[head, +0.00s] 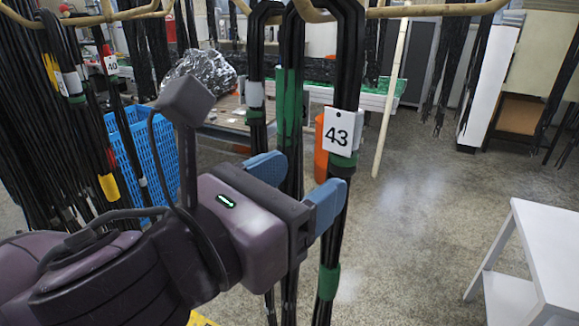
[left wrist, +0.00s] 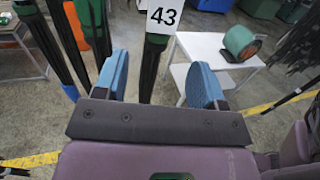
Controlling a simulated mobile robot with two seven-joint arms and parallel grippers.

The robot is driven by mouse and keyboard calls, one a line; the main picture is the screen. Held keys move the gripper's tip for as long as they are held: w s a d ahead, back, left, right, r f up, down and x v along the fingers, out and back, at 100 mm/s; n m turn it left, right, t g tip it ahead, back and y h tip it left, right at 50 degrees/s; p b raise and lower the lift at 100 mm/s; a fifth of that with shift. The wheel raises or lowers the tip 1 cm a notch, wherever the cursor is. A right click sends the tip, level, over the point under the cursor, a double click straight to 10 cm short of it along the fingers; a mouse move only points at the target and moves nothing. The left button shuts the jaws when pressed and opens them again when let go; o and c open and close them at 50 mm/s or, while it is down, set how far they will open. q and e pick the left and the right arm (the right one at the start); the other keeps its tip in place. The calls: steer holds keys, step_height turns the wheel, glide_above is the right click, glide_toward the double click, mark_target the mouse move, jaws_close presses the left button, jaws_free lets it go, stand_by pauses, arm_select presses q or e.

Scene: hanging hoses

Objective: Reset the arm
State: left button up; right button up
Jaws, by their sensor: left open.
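My left gripper (head: 296,186) is open, its two blue fingers spread in front of the hanging black hoses. It also shows in the left wrist view (left wrist: 157,82). A black hose bundle (head: 349,80) with green bands carries a white tag marked 43 (head: 338,131), just above the right finger. In the left wrist view, this hose (left wrist: 150,72) appears in the gap between the fingers; whether it touches them I cannot tell. More dark hoses (head: 290,60) with green sections hang left of it, partly hidden by my gripper. My right gripper is in neither view.
A white table (head: 545,245) stands at the lower right; a green tape roll (left wrist: 241,43) lies on it in the left wrist view. A blue crate (head: 135,155) and hoses tagged 40 (head: 110,65) are at the left. A beige rail (head: 430,10) runs overhead. Floor at centre right is clear.

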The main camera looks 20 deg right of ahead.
arm_select(q)
steer(key=shift+s+a+p, duration=0.1)
steer(key=shift+a+p, duration=0.3)
steer(key=shift+p, duration=0.45)
